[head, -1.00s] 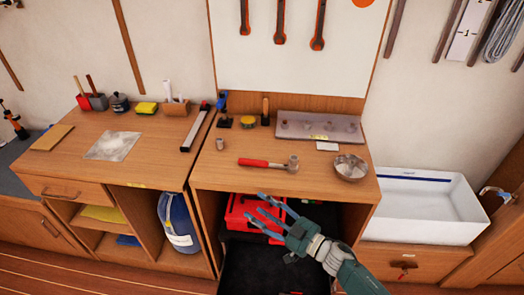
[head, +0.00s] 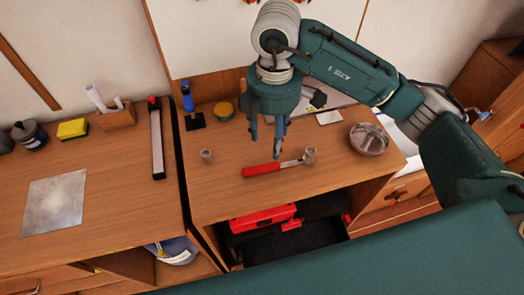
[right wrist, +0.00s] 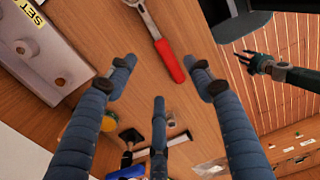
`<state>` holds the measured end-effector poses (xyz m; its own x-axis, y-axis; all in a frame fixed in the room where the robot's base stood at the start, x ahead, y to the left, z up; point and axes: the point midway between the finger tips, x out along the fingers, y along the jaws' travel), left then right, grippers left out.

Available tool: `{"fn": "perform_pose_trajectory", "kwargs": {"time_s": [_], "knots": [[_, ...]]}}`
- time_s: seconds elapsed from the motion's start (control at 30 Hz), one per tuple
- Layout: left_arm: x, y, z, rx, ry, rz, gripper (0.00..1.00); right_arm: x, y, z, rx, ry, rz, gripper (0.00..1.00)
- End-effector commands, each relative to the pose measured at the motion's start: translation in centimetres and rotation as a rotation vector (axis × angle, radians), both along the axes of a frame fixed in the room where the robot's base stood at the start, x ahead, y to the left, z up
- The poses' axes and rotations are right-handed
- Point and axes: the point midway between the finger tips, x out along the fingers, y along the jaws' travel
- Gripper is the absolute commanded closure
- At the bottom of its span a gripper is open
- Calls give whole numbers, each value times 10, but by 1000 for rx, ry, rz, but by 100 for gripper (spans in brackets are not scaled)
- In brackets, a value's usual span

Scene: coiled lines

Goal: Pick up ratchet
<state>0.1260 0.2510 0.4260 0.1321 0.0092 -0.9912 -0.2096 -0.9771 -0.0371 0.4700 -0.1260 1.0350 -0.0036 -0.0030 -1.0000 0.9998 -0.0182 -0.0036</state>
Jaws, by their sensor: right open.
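The ratchet (head: 280,165), with a red handle and a metal head, lies on the wooden bench top (head: 235,195). In the right wrist view, the ratchet (right wrist: 173,60) runs along the upper middle, its handle end close to the gap between two fingertips. My right gripper (head: 267,142) hangs fingers-down over the bench, just behind the handle in the head view. Its blue fingers (right wrist: 160,80) are spread, with nothing between them. My left gripper (right wrist: 256,62) shows small at the right wrist view's upper right, over the floor; its opening is unclear.
A small metal cup (head: 206,157) stands left of the ratchet, and a metal bowl (head: 369,139) stands to the right. A blue-handled tool (head: 189,103) stands behind. A red toolbox (head: 263,218) sits in the open shelf below. Bench space in front of the ratchet is clear.

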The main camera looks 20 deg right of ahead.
Motion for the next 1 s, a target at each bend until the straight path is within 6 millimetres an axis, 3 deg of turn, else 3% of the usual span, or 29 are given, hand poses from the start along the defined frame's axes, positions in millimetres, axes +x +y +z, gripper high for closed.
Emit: {"fn": "perform_pose_trajectory", "kwargs": {"time_s": [0.1,0.3,0.47,0.7,1.0], "knots": [[-34,-17,3,-17,50,-4,58,-1,-2,-17,-7,4,-5,48],[-61,-27,8,-27,83,-7,58,-1,-1,-45,-4,3,-3,48],[-52,-21,13,-21,71,-6,58,-1,0,-55,-2,4,-3,48],[-15,-10,35,-11,19,0,58,1,3,-90,-2,4,-3,48],[-32,-11,34,-11,43,0,58,2,3,-104,-1,0,0,48]]}}
